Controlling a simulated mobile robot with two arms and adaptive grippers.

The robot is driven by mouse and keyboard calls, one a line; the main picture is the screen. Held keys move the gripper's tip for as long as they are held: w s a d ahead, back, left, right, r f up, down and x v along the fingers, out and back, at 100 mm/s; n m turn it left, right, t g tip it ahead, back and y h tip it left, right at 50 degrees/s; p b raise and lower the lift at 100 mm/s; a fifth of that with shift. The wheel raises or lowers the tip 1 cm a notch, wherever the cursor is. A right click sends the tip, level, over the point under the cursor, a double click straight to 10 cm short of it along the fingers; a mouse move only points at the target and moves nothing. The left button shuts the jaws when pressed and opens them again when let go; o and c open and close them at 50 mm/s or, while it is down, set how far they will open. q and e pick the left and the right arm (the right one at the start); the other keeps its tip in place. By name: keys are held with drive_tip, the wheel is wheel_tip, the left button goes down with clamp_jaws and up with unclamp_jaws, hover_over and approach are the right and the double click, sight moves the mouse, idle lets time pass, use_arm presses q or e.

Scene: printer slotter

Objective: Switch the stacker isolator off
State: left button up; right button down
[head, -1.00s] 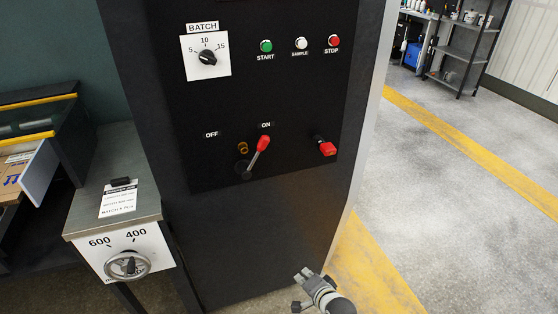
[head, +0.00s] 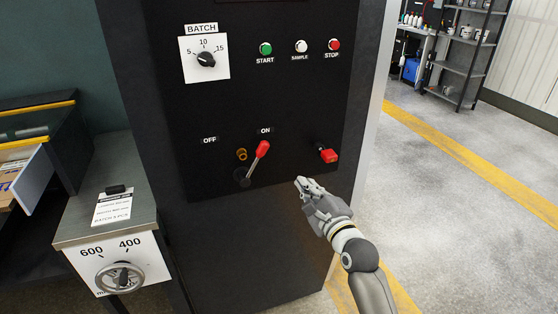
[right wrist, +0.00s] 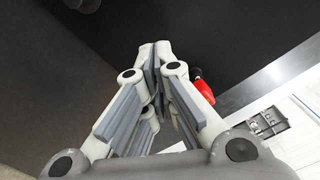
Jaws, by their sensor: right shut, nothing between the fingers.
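The stacker isolator is a lever with a red grip (head: 262,149) on the black control panel (head: 290,95). It pivots on a dark round base and leans up and right toward the ON label (head: 266,131); the OFF label (head: 210,140) is to its left. A brass-coloured part (head: 242,154) sits beside the lever. My right gripper (head: 302,184) is shut and empty, in front of the panel, below and right of the lever and apart from it. In the right wrist view my shut fingers (right wrist: 155,58) show, with a red part (right wrist: 201,90) beyond them. My left gripper is not in view.
A red padlock-like part (head: 328,156) hangs on the panel right of the lever. Above are the BATCH dial (head: 205,59) and the START, SAMPLE and STOP buttons. A metal box with a handwheel (head: 121,277) stands at left. Floor at right is open.

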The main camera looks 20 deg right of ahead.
drive_tip(key=w+a+r+p, duration=0.2)
drive_tip(key=w+a, duration=0.2)
drive_tip(key=w, duration=0.6)
drive_tip(key=shift+w+a, duration=0.15)
drive_tip(key=shift+w, duration=0.15)
drive_tip(key=shift+r, duration=0.15)
